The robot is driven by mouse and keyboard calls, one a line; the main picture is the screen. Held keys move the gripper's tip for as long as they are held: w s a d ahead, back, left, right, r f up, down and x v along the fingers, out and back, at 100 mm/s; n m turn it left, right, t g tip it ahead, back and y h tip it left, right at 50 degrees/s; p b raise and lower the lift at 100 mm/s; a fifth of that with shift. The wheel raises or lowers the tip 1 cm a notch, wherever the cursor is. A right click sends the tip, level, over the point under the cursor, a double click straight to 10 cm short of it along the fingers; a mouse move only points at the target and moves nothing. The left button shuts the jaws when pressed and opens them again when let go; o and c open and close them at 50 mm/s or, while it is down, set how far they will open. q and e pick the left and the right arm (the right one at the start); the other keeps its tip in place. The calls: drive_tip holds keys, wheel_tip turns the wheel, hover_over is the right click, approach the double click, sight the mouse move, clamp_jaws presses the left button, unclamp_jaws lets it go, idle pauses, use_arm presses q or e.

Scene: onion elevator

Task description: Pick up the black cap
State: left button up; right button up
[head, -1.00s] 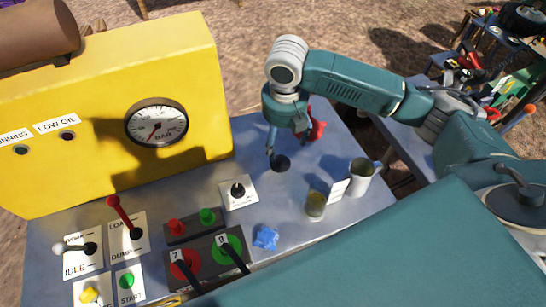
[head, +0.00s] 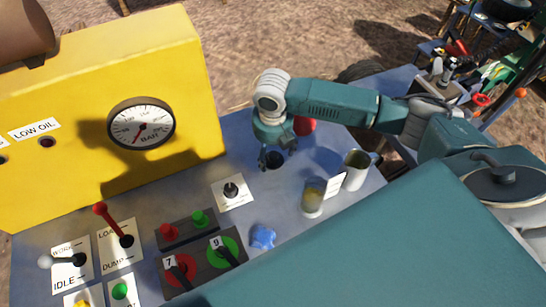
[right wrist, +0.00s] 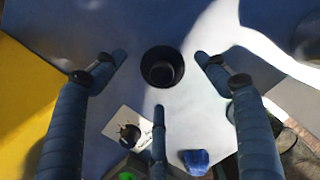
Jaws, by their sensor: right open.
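The black cap (head: 274,161) sits on the blue-grey table top, partly hidden by gripper fingers in the head view. In the right wrist view the cap (right wrist: 162,66) looks like a round, dark, hollow cup. My right gripper (head: 277,156) is above the cap, pointing down. Its three fingers (right wrist: 161,70) are spread open around the cap in the wrist view, with visible gaps between fingertips and cap. It holds nothing. My left gripper is not in view.
A metal mug (head: 355,172), a jar (head: 313,198) and a white card (head: 336,185) stand right of the cap. A red object (head: 305,125) is behind the gripper. A blue crumpled lump (head: 263,237) and switches (head: 231,190) lie nearer. A yellow gauge panel (head: 80,90) rises at left.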

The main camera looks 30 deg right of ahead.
sight(273, 154)
drive_tip(key=shift+d+f, duration=0.2)
drive_tip(key=shift+f, duration=1.4)
drive_tip(key=shift+c, duration=0.2)
drive_tip(key=c, duration=1.2)
drive_tip(key=shift+w+r, duration=0.1)
